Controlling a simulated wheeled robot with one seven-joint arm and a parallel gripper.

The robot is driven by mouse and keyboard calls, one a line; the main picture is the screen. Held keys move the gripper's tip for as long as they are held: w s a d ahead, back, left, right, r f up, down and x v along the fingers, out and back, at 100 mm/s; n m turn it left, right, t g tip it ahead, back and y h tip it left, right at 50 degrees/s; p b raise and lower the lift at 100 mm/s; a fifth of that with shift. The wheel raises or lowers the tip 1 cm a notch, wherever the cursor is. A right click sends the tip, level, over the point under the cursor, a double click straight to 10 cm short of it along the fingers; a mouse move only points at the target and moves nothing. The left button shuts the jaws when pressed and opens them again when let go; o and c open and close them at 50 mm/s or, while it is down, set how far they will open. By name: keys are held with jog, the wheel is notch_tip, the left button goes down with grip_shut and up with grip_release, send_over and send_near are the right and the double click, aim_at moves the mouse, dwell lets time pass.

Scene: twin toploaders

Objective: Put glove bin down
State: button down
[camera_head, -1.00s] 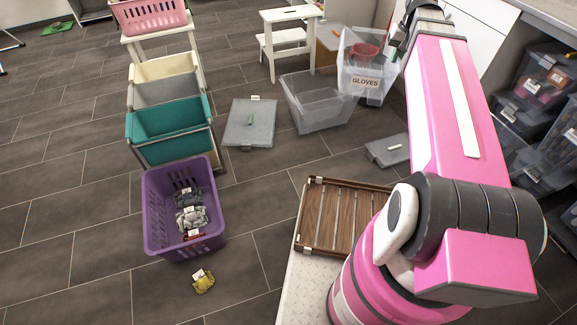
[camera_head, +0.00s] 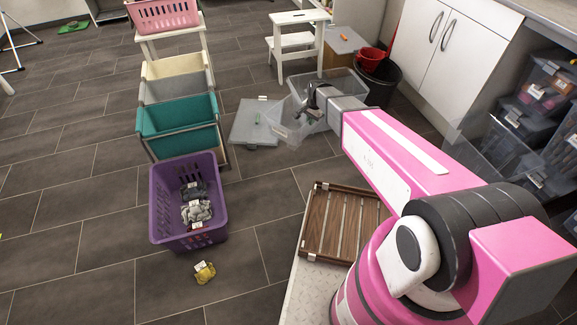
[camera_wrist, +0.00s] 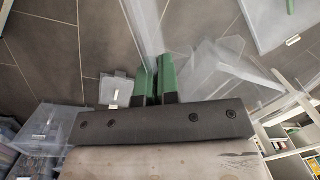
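The clear glove bin (camera_head: 287,122) is tilted in front of another clear bin (camera_head: 348,82) in the head view. Its label is not readable now. My gripper (camera_head: 313,101) is at the glove bin's upper edge. In the wrist view, the green fingers of my gripper (camera_wrist: 157,68) are close together with the clear wall of the glove bin (camera_wrist: 145,28) between them. Whether the bin touches the floor or the other bin is hard to tell.
A grey lid (camera_head: 250,128) lies on the floor left of the bins. A purple basket (camera_head: 160,205) and a teal drawer unit (camera_head: 170,118) stand further left. A white step stool (camera_head: 290,42) and black bucket (camera_head: 383,85) are behind. A wooden rack (camera_head: 340,225) is near my base.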

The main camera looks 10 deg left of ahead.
jog(key=s+a+f+m, duration=0.1)
jog(key=s+a+f, duration=0.4)
jog(key=f, duration=0.5)
jog(key=s+a+f+m, duration=0.1)
jog(key=s+a+f, duration=0.2)
jog(key=a+f, duration=0.5)
jog(key=w+d+f, duration=0.7)
jog(key=w+f, duration=0.2)
jog(key=f, duration=0.4)
jog(key=shift+w, duration=0.15)
jog(key=c, duration=1.4)
grip_release()
jog(key=shift+f, duration=0.1)
jog(key=shift+o, duration=0.2)
notch_tip(320, 180, up, 12)
jog(key=d, duration=0.1)
jog(key=s+d+r+n, duration=0.2)
jog(key=s+d+r, duration=0.4)
jog(key=d+r, duration=0.4)
jog(key=s+d+r+n, duration=0.2)
jog(key=s+d+r, duration=0.4)
jog(key=d+r, duration=0.5)
jog(key=s+d+r+n+h, duration=0.1)
jog(key=s+d+r+n, duration=0.2)
jog(key=s+d+r, duration=0.3)
jog(key=d+r, duration=0.4)
jog(key=d, duration=0.6)
jog(key=shift+r+g, duration=0.2)
jog(key=shift+g, duration=0.1)
